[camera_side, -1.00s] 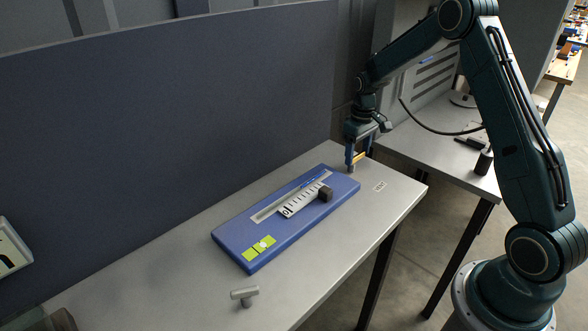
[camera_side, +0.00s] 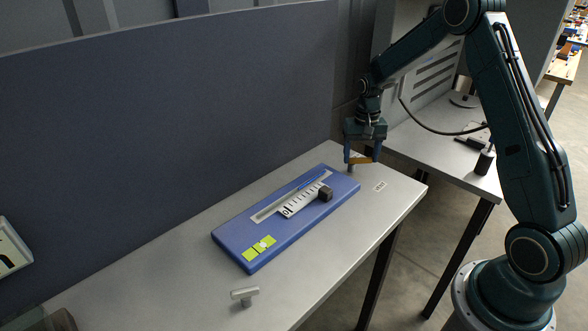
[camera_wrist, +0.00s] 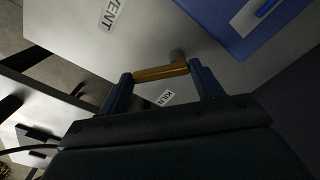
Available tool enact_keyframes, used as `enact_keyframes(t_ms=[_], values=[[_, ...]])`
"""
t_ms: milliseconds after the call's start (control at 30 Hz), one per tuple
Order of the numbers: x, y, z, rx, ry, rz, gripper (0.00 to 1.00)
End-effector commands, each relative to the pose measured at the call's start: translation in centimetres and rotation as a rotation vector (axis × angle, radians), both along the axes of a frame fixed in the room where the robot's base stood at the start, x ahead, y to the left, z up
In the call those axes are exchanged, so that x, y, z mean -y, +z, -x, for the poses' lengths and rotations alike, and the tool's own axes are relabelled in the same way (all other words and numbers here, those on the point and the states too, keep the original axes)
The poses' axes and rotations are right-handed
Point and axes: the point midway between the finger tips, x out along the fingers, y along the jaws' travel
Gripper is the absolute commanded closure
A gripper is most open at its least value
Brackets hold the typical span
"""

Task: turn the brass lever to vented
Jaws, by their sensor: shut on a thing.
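The brass lever (camera_side: 361,160) sits on a short grey post (camera_side: 351,169) at the far end of the bench, beyond the blue board. In the wrist view the lever (camera_wrist: 160,73) spans from one finger to the other. My gripper (camera_wrist: 162,78) is shut on it; in the side view my gripper (camera_side: 362,158) is low over the post. The VENT label (camera_wrist: 112,14) lies up and left of the lever, and the KILN label (camera_wrist: 165,97) lies below it. The lever's free end points left, between the two labels. The VENT label also shows in the side view (camera_side: 380,186).
The blue board (camera_side: 240,232) with a white scale, a dark block (camera_side: 325,194) and green squares lies beside the lever. A grey T-shaped handle (camera_side: 244,295) stands at the near end. A dark blue partition (camera_side: 170,120) runs along the bench's back.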

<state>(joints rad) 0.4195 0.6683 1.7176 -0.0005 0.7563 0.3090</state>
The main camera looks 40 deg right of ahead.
Motion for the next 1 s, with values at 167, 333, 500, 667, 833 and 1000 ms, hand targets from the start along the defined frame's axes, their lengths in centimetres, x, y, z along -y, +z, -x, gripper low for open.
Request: enact_keyframes(t_ms=[167,333,500,667,833,1000], values=[[-0.3,0.0,0.2,0.002,-0.168,0.001,0.57],[-0.6,0.0,0.5,0.002,-0.33,0.001,0.57],[-1.0,0.1,0.6,0.002,-0.491,0.001,0.57],[-1.3,0.1,0.7,0.002,-0.629,0.002,0.57],[-1.6,0.1,0.7,0.002,-0.745,0.002,0.57],[-1.7,0.1,0.7,0.002,-0.819,0.002,0.57]])
